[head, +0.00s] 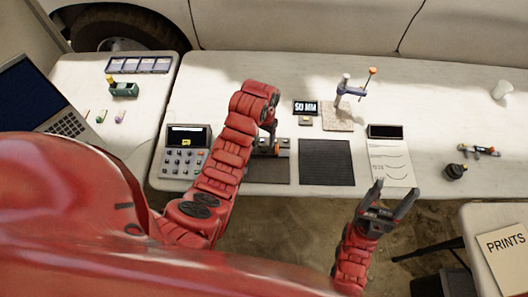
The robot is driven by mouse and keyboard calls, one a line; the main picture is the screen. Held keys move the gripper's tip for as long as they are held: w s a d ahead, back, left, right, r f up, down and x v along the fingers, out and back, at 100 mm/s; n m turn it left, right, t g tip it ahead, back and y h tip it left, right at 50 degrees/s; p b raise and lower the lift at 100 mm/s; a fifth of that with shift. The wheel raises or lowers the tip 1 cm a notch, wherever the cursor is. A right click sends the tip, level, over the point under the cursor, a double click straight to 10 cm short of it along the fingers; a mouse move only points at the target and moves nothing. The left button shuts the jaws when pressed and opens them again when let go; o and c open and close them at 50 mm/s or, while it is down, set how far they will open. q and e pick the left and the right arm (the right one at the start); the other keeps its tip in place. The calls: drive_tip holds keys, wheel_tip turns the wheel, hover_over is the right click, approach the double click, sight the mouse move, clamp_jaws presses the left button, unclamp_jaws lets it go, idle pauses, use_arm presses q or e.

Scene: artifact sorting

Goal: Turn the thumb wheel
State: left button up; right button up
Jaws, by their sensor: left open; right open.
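My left gripper (268,138) points down over a small grey fixture on a dark mat (268,174), in the middle of the table. Its arm hides part of the fixture, and I cannot tell whether it touches it. My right gripper (394,192) is open and empty, in front of the table's near edge. I cannot make out a thumb wheel for certain. A small stand (352,92) with a blue-grey arm and an orange knob stands on a speckled block (338,117). A small black display (305,107) is left of it.
A keypad device (186,150) is left of my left arm. A black ribbed mat (326,162) and a paper sheet (391,165) lie right of it. A small tool (478,150), a dark knob-like object (455,171) and a white cup (501,90) are further right.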

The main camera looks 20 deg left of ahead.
sight(264, 149)
use_arm(q)
drive_tip(key=shift+f+p, duration=0.65)
drive_tip(key=shift+f, duration=1.95)
drive_tip(key=shift+c, duration=0.4)
clamp_jaws()
